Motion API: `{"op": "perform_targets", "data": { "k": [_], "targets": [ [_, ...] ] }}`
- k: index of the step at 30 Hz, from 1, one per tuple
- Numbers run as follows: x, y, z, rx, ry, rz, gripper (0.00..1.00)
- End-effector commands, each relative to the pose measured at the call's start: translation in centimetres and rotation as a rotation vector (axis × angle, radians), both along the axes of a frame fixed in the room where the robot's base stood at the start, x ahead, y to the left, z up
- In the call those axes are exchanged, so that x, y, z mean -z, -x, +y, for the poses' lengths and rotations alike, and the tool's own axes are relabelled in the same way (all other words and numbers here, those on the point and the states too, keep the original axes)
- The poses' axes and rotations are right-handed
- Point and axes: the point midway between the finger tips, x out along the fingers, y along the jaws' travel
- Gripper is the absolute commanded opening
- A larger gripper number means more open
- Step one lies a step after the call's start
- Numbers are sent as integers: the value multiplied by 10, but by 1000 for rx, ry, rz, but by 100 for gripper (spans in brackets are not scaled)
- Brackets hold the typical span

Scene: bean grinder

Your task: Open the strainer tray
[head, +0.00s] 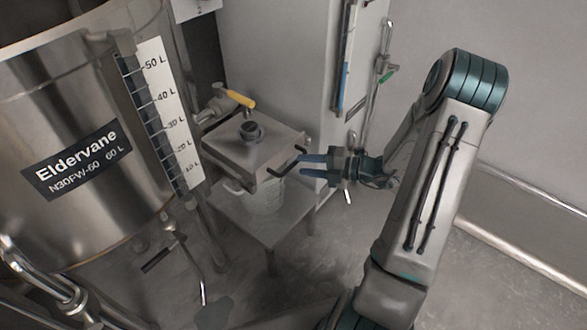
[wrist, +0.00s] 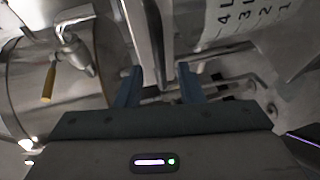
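The strainer tray (head: 255,150) seems to be the square metal box with a round dark knob on top, beside the big tank. A dark bar handle (head: 287,165) juts from its side facing my arm. My gripper (head: 304,165) is at that handle, with its two blue fingers apart. In the wrist view my gripper (wrist: 160,88) is also open, and metal edges of the box run between and beyond the fingertips. I cannot tell whether the handle lies between the fingers or just beyond them. The box's inside is hidden.
A graduated container (head: 264,197) stands under the box on a small metal table (head: 285,228). A valve with a yellow lever (head: 238,98) sits behind the box. The large steel tank (head: 75,120) fills the left. Open floor (head: 330,240) lies in front.

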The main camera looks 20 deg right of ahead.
Motion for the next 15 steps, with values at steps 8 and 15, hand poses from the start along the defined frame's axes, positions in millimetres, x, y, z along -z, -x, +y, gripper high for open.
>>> {"op": "perform_targets", "data": {
  "k": [8,15],
  "targets": [
    [8,-20,32,-1,0,-1,34],
    [8,-24,38,0,1,1,34]
  ]
}}
